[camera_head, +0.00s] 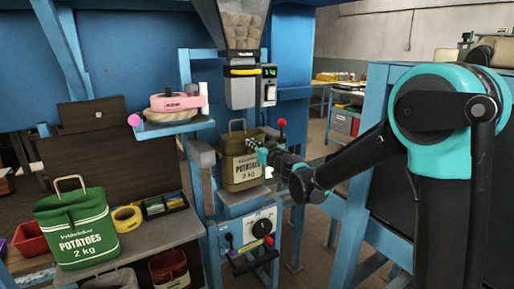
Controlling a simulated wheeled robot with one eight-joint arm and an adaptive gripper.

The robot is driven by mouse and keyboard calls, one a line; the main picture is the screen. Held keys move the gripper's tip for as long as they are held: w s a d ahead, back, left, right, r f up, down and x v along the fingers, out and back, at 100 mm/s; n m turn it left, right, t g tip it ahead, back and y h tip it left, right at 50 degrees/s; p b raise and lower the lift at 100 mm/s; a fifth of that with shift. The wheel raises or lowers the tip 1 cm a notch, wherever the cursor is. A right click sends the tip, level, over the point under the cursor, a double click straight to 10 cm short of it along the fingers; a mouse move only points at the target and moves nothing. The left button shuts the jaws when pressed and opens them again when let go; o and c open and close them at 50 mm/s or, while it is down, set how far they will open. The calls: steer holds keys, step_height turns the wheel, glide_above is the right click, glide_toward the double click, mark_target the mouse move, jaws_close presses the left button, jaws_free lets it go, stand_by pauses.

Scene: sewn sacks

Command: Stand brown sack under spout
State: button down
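The brown sack (240,170), marked "POTATOES 2 kg", stands upright on a small platform (243,196) below the spout (241,92). The spout hangs under a clear hopper holding potatoes, with a gap between it and the sack's top and wire handle. My gripper (254,145) is at the sack's upper right edge, reaching in from the right. Its fingers are small and partly merge with the sack's edge, so I cannot tell whether they are open or shut, or whether they touch the sack.
A green potato sack (76,229) stands on the bench (150,237) at left, beside yellow tape (127,218) and a dark tray (164,204). A red-knobbed lever (282,123) rises close behind my gripper.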

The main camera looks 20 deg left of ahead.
mark_target(251, 151)
steer(key=shift+w+a, duration=0.5)
steer(key=shift+a, duration=0.05)
steer(key=shift+f, duration=1.75)
steer(key=c, duration=1.7)
jaws_free()
steer(key=shift+f, duration=0.1)
steer(key=shift+s+d, duration=0.1)
steer(key=v, duration=1.2)
